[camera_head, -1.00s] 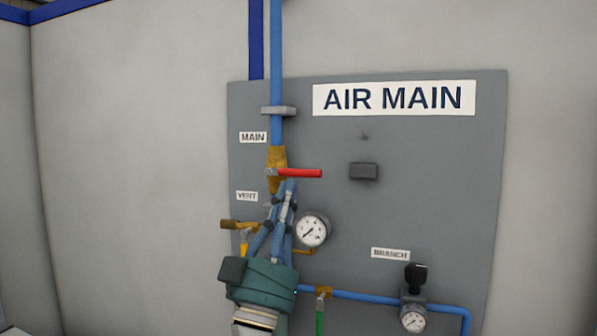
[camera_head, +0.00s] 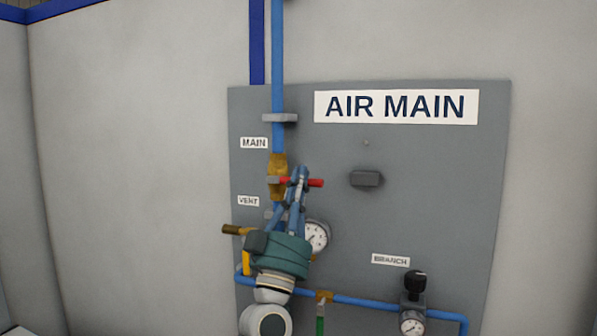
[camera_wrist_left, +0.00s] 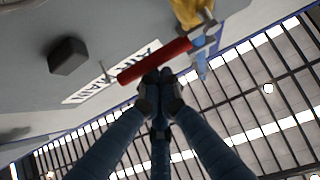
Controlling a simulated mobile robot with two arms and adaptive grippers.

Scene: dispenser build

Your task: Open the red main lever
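The red main lever (camera_head: 316,183) sticks out to the right from the brass main valve (camera_head: 277,165) on the vertical blue pipe. It lies level, across the pipe. My left gripper (camera_head: 300,172) comes up from below, and its fingers cover the middle of the lever in the head view. In the left wrist view the red lever (camera_wrist_left: 145,63) runs slantwise just past the fingertips (camera_wrist_left: 160,80). The fingertips are drawn together, overlapping the lever's edge; I cannot tell if they touch it. No hold on the lever shows. My right gripper is not in view.
The grey panel (camera_head: 450,200) carries an AIR MAIN sign (camera_head: 395,106) and a dark block (camera_head: 366,179) right of the lever. A gauge (camera_head: 317,237), partly hidden by my left gripper, and a brass vent valve (camera_head: 236,230) sit below. A branch regulator (camera_head: 414,285) is lower right.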

